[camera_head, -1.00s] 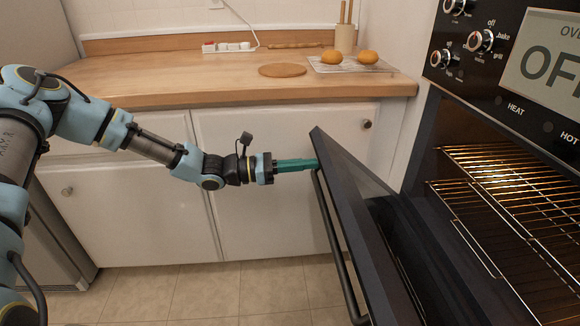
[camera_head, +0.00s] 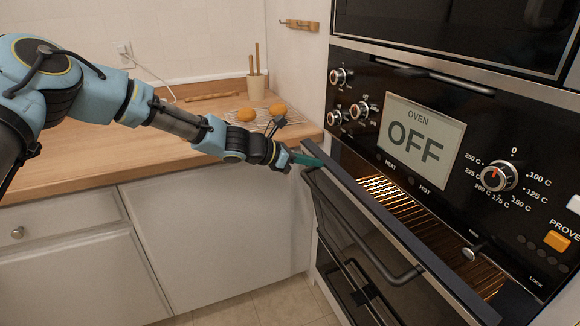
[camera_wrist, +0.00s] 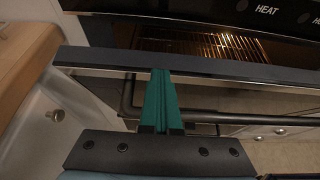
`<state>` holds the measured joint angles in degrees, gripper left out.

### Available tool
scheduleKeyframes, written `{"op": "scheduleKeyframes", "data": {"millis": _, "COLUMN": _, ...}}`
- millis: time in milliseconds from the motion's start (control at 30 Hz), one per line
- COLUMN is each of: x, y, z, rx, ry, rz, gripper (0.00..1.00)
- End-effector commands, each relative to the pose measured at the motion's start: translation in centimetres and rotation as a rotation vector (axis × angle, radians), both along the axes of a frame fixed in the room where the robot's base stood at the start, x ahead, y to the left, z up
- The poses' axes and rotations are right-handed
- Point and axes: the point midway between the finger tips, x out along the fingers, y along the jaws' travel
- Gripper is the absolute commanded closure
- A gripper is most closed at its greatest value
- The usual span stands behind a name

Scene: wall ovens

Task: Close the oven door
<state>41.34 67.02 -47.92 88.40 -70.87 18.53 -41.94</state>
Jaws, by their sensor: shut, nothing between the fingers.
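The oven door (camera_head: 368,243) is partly open, tilted outward at its top, with a gap to the oven front. Its dark bar handle (camera_head: 362,243) runs across the outer face. Lit wire racks (camera_head: 400,212) show through the gap. My gripper (camera_head: 314,161) has teal fingers, shut and empty, at the door's upper left corner. In the wrist view the fingers (camera_wrist: 160,98) reach the door's top edge (camera_wrist: 200,66); I cannot tell whether they press on it.
The control panel (camera_head: 430,140) with knobs and an "OFF" display is above the door. The wooden counter (camera_head: 100,155) with white cabinets (camera_head: 215,230) is at the left. Buns (camera_head: 247,114) on a rack sit near the counter's back corner.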

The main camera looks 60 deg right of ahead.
Motion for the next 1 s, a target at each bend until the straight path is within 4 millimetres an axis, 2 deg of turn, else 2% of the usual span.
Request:
{"op": "scheduleKeyframes", "data": {"millis": 200, "x": -2.0, "y": -2.7, "z": 0.9, "rx": -0.002, "ry": -0.001, "rz": -0.002, "gripper": 1.00}}
{"op": "scheduleKeyframes", "data": {"millis": 400, "x": -2.7, "y": -3.8, "z": 1.1, "rx": -0.001, "ry": 0.001, "rz": 0.000, "gripper": 1.00}}
{"op": "scheduleKeyframes", "data": {"millis": 1000, "x": -2.3, "y": -3.7, "z": 1.0, "rx": 0.000, "ry": 0.000, "rz": 0.001, "gripper": 1.00}}
